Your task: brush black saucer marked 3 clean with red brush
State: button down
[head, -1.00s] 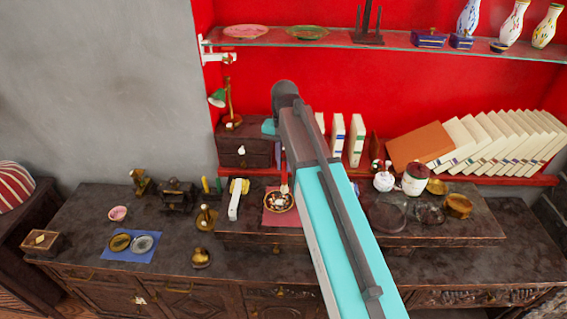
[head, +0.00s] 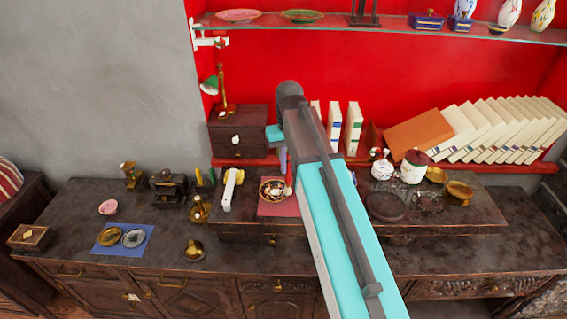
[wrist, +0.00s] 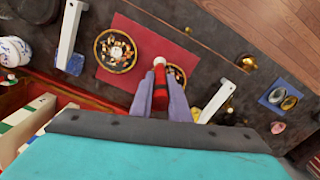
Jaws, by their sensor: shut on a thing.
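My gripper (wrist: 161,92) is shut on the red brush (wrist: 160,105), which shows between its two purple fingers. In the head view the red brush (head: 288,178) points down at the right edge of a dark saucer with a gold rim (head: 272,189). That saucer lies on a red mat (head: 280,210); small light bits show in it. In the wrist view a saucer with light bits (wrist: 115,50) lies left of the brush on the red mat (wrist: 150,37). Another gold-rimmed round thing is mostly hidden behind the brush. I cannot read any number, nor tell whether the brush touches anything.
A white-handled thing (head: 229,190) lies left of the mat. A blue mat (head: 122,239) with two small dishes lies further left. A white jar (head: 383,169) and glass dishes stand right of my arm. Books (head: 354,128) and a small drawer chest (head: 238,132) stand behind.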

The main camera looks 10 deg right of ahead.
jog(key=f+n+b, duration=0.1)
jog(key=s+d+f+n, duration=0.1)
jog(key=n, duration=0.1)
jog(key=f+n+b, duration=0.1)
jog(key=shift+s+d+n+b, duration=0.2)
jog(key=shift+s+n+b, duration=0.1)
jog(key=shift+s, duration=0.05)
